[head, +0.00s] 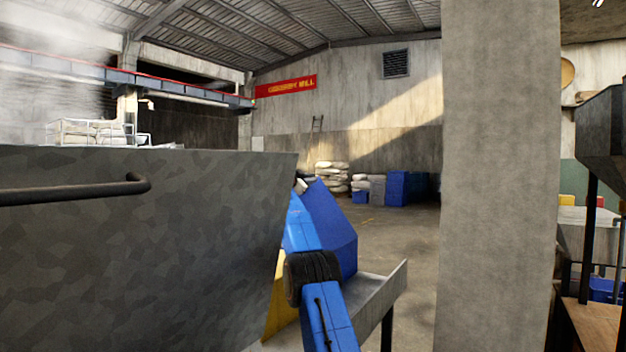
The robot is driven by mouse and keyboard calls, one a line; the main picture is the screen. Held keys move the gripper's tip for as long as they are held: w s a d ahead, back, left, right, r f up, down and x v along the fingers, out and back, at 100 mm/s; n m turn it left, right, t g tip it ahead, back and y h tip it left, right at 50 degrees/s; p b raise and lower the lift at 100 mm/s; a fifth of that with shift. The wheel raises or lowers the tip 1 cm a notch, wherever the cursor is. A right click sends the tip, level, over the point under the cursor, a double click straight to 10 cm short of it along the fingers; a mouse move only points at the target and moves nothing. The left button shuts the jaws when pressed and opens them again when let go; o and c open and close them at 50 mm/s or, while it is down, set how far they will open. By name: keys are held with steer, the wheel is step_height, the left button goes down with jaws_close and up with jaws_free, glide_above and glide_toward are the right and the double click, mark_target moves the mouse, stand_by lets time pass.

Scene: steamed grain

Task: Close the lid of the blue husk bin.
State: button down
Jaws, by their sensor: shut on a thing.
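A plain blue angular body (334,228) stands just right of my blue arm, beside a metal ledge. It may be the blue husk bin or its lid; I cannot tell which, nor whether a lid is open. My arm rises from the bottom centre, and its far end passes by the right edge of a large dark grey panel. My gripper does not show clearly; its fingertips and anything between them are hidden near that edge.
The dark grey panel (150,250) with a black bar handle (75,190) fills the left. A metal ledge (378,293) lies right of my arm. A concrete pillar (497,180) stands at right. Stacked blue boxes (400,188) stand far back; the floor before them is clear.

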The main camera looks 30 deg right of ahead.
steer(key=shift+f, duration=0.4)
